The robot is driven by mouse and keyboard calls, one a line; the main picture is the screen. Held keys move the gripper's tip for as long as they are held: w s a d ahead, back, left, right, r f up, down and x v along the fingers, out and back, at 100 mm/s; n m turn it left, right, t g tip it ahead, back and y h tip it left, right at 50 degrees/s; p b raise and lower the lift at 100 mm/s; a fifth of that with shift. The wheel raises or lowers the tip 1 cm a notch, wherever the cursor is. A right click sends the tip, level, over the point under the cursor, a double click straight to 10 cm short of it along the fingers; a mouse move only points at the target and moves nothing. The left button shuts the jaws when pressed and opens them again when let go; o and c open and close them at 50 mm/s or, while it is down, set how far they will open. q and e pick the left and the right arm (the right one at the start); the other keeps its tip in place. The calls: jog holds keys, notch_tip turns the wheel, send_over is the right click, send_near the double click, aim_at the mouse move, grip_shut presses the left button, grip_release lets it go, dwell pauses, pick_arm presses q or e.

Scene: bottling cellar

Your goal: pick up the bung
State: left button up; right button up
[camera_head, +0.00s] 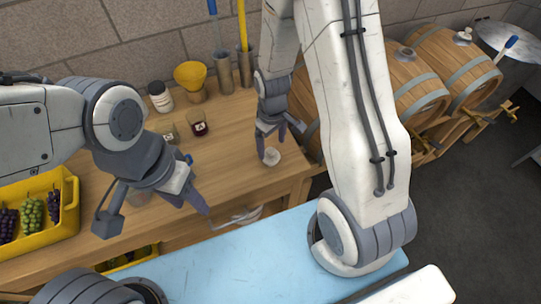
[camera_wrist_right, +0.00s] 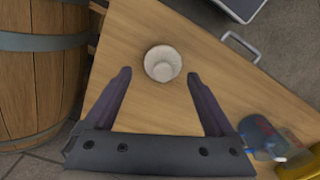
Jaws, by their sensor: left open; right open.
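The bung (camera_head: 272,156) is a small pale, round, tapered piece on the wooden bench near its right end. It also shows in the right wrist view (camera_wrist_right: 162,62), lying between and slightly beyond my fingertips. My right gripper (camera_head: 281,138) is open and points down just over the bung; its two fingers (camera_wrist_right: 159,76) stand to either side with gaps, and no contact shows. My left gripper (camera_head: 154,214) is open and empty, above the front of the bench on the left, well away from the bung.
A yellow crate of grapes (camera_head: 68,212) stands at the left. Barrels (camera_head: 415,85) lie right of the bench. A drawer handle (camera_wrist_right: 240,45) juts from the bench front.

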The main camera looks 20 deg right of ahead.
aim_at(271, 150)
jog(key=shift+s+a+f+p, duration=0.15)
jog(key=shift+f+p, duration=0.4)
jog(key=shift+f, duration=2.15)
jog(key=c, duration=1.2)
jog(key=shift+o, duration=0.2)
jog(key=shift+r, duration=0.1)
